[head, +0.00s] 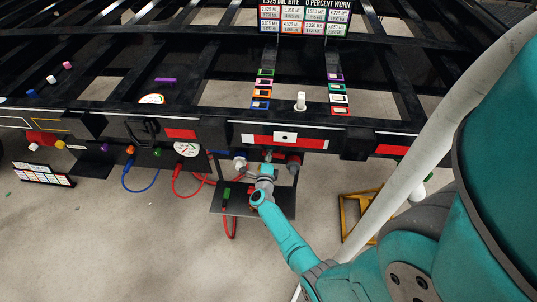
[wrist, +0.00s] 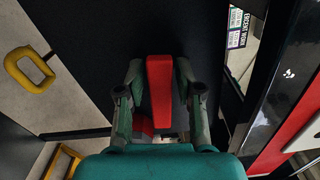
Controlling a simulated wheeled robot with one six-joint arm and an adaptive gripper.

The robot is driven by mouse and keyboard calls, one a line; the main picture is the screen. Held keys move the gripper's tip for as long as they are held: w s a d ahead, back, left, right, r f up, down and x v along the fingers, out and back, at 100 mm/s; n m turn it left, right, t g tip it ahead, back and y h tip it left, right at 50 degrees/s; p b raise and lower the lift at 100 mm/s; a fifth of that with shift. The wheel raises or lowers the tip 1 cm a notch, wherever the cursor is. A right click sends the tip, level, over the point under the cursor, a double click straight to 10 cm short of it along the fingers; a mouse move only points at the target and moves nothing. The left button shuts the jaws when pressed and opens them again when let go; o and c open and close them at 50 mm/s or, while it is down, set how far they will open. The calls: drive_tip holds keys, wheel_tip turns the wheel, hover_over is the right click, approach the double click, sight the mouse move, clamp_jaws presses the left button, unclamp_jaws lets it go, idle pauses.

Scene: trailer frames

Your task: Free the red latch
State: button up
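The red latch (wrist: 159,85) is a long red tapered bar in the middle of the wrist view, in front of a dark panel. My gripper (wrist: 160,72) has one finger on each side of it. The fingers look open, with narrow dark gaps between them and the latch. In the head view, my gripper (head: 267,159) is below the black frame's front beam, over a dark shelf. I cannot make out the latch clearly there.
The front beam (head: 226,133) of the black trailer frame runs across above my gripper. Red hoses (head: 190,193) and a blue hose (head: 141,189) hang to the left. A yellow stand (head: 346,222) is at the right. A yellow handle (wrist: 28,68) shows in the wrist view. The front floor is clear.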

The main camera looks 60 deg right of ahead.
sight(275, 154)
clamp_jaws()
drive_tip(key=shift+r, duration=0.1)
drive_tip(key=m, duration=0.1)
drive_tip(key=r+m, duration=0.1)
drive_tip(key=m, duration=0.1)
drive_tip(key=shift+s, duration=0.2)
drive_tip(key=m, duration=0.2)
drive_tip(key=r+m, duration=0.1)
drive_tip(key=shift+s+d+m, duration=0.2)
drive_tip(key=shift+s+m, duration=0.2)
drive_tip(key=m, duration=0.1)
drive_tip(key=s+m, duration=0.1)
drive_tip(key=m, duration=0.1)
drive_tip(key=r+m, duration=0.1)
drive_tip(key=m, duration=0.1)
drive_tip(key=shift+s+d+r, duration=0.1)
drive_tip(key=shift+s+d, duration=0.15)
drive_tip(key=shift+d, duration=0.1)
drive_tip(key=shift+s+d+m, duration=0.15)
drive_tip(key=shift+s+m, duration=0.2)
drive_tip(key=shift+m, duration=0.7)
drive_tip(key=shift+s+d+m, duration=0.1)
drive_tip(key=shift+s+m, duration=0.2)
drive_tip(key=shift+m, duration=0.75)
drive_tip(key=shift+o, duration=2.4)
unclamp_jaws()
drive_tip(key=shift+r, duration=0.1)
